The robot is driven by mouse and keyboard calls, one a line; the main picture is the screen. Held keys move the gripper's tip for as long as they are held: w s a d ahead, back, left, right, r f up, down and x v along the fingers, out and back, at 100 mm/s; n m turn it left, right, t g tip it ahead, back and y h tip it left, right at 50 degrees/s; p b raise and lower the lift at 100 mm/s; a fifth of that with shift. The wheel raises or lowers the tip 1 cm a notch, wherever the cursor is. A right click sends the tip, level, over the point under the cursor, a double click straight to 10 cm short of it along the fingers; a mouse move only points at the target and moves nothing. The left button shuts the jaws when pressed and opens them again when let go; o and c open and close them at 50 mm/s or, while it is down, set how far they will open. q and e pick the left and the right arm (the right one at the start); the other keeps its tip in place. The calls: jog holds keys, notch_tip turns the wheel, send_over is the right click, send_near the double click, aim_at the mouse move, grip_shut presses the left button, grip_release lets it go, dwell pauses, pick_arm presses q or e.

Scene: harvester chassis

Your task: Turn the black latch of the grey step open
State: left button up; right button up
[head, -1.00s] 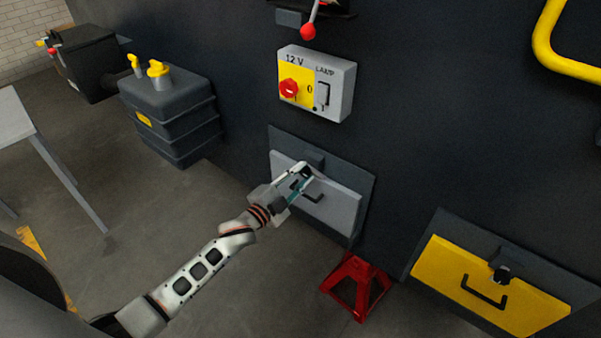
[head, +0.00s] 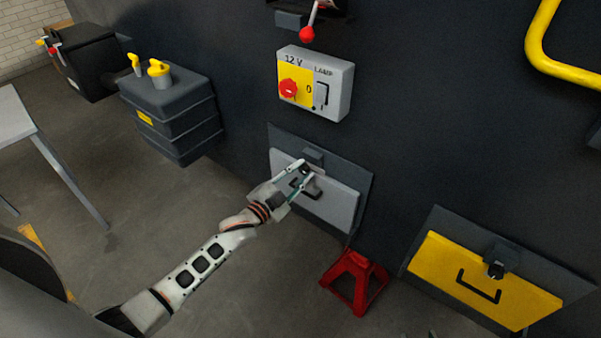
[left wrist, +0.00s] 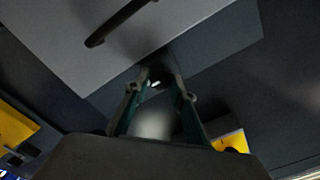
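The grey step (head: 340,208) is a light grey panel on a dark backing plate, flat against the machine's wall. Its black latch (head: 307,171) sits at its upper edge, partly covered by my fingers. My left gripper (head: 308,170) is at the latch, with its fingers spread to either side of it. In the left wrist view the dark latch (left wrist: 160,76) shows between the two separated fingertips (left wrist: 160,94); contact cannot be told. The step's black handle (head: 312,193) lies just below the gripper, partly hidden. My right gripper is out of view.
A yellow step (head: 455,283) with its own black latch (head: 496,270) is at the right. A red stand (head: 355,281) is on the floor below. A switch box (head: 335,88) is above. A dark tank (head: 172,115) stands at the left.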

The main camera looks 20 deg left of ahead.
pick_arm(q)
jog(key=o, duration=0.3)
jog(key=shift+o, duration=0.2)
jog(key=v, duration=1.2)
jog(key=s+d+f+n+g+y, duration=0.1)
jog(key=s+f+n+g, duration=0.2)
jog(key=s+f, duration=0.4)
jog(key=s+d+f+n+g+y, duration=0.2)
jog(key=s+f+n, duration=0.3)
jog(key=s, duration=0.8)
notch_tip(320, 180, down, 3)
jog(key=shift+s+d+r+g+y, duration=0.1)
jog(key=shift+s+d+g+y, duration=0.25)
jog(key=shift+g, duration=0.35)
